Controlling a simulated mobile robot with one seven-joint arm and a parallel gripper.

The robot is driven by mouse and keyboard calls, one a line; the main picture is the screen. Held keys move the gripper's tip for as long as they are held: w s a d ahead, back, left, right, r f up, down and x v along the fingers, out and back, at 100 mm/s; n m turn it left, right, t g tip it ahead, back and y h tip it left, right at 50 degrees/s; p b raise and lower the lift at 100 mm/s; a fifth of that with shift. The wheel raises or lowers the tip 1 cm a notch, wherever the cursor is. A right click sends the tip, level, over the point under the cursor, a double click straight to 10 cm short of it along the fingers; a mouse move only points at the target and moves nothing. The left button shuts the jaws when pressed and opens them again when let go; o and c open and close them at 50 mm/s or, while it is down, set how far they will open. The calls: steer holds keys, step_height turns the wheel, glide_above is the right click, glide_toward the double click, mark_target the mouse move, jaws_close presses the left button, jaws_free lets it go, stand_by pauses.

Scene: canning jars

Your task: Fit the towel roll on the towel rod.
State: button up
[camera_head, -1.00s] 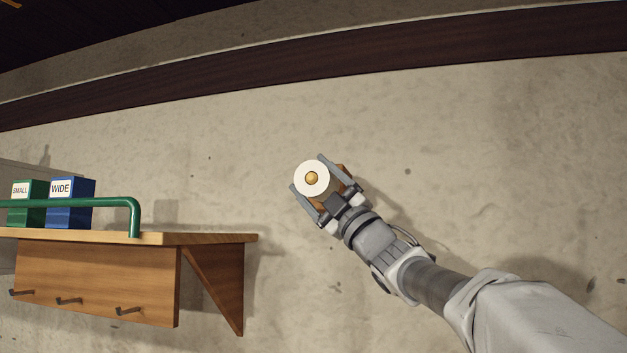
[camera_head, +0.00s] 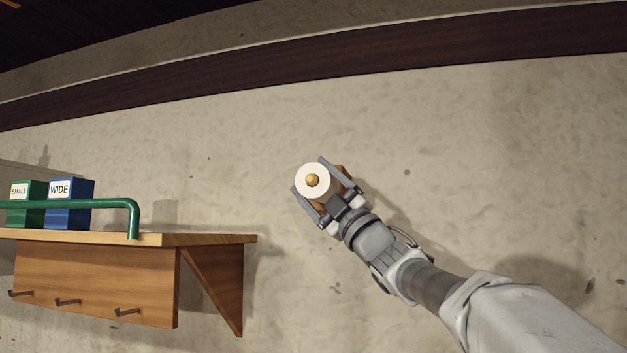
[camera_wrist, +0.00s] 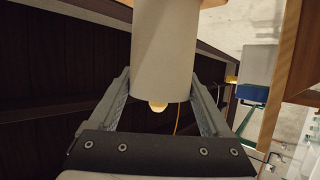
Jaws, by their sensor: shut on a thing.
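The towel roll (camera_head: 301,175) is white and shows end-on in the head view. The gold rounded tip of the towel rod (camera_head: 312,180) shows at the roll's centre. My gripper (camera_head: 309,176) is shut on the roll, with one finger on each side. In the wrist view the roll (camera_wrist: 165,55) is a white cylinder between the fingers of my gripper (camera_wrist: 163,102). The gold tip (camera_wrist: 158,106) pokes out past the roll's near end, so the roll is around the rod. A brown wooden piece (camera_head: 343,172) is partly visible behind the roll; the rest of the rod is hidden.
A wooden shelf (camera_head: 210,239) with a green rail (camera_head: 100,202) and hooks is on the left. A green box (camera_head: 30,214) and a blue box (camera_head: 75,213) stand on it. The wall between shelf and gripper is bare. A dark beam (camera_head: 300,72) runs above.

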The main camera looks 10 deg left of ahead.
stand_by(0.3)
steer(key=o, duration=1.2)
steer(key=b+v, duration=0.5)
steer(key=v, duration=1.2)
steer(key=shift+d+f+b, duration=0.15)
steer(key=shift+b, duration=0.15)
